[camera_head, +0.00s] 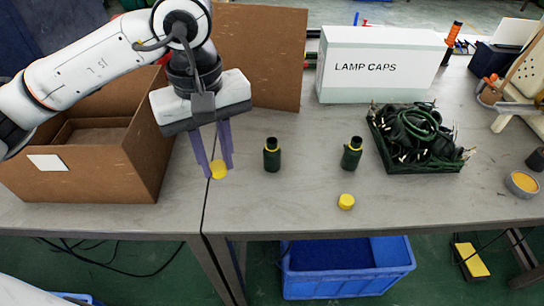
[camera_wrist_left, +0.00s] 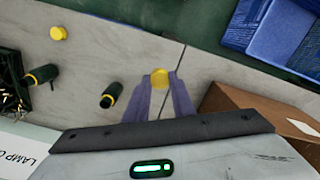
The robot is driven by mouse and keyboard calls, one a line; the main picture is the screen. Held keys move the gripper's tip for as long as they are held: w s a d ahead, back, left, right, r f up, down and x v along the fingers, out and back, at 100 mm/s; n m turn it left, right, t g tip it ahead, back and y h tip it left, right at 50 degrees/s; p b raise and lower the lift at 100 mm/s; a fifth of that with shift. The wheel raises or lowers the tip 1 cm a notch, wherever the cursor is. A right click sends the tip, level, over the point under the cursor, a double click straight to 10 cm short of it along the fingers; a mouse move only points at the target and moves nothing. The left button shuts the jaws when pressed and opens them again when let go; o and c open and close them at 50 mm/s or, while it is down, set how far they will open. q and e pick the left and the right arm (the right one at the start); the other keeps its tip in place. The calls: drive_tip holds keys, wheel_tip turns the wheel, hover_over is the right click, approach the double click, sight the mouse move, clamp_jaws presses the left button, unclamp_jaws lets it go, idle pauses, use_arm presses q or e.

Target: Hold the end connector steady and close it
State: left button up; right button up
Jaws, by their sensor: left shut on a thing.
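My left gripper (camera_head: 214,164) is shut on a yellow cap (camera_head: 218,170), held between its purple fingertips over the table, near the seam between two tabletops. The held cap also shows in the left wrist view (camera_wrist_left: 159,78). A dark green connector (camera_head: 272,155) with a yellow ring stands upright to the right of the gripper, apart from it. A second dark green connector (camera_head: 351,153) with a yellow ring stands farther right. Another yellow cap (camera_head: 346,201) lies on the table in front of the second connector. My right gripper is in neither view.
An open cardboard box (camera_head: 140,160) stands left of the gripper. A white LAMP CAPS box (camera_head: 375,85) and a dark green crate of cables (camera_head: 415,168) are at the right. A blue bin (camera_head: 345,284) is below the table's front edge. Table between connectors is clear.

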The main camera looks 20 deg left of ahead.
use_arm(q)
drive_tip(key=m, duration=0.3)
drive_tip(key=a+m, duration=0.1)
drive_tip(key=shift+s+r+m, duration=0.2)
drive_tip(key=shift+s+m, duration=0.1)
drive_tip(key=m, duration=0.3)
drive_tip(key=shift+s+a+r+m, duration=0.15)
drive_tip(key=shift+s+a+m, duration=0.05)
drive_tip(key=shift+a+m, duration=0.1)
drive_tip(key=shift+d, duration=0.15)
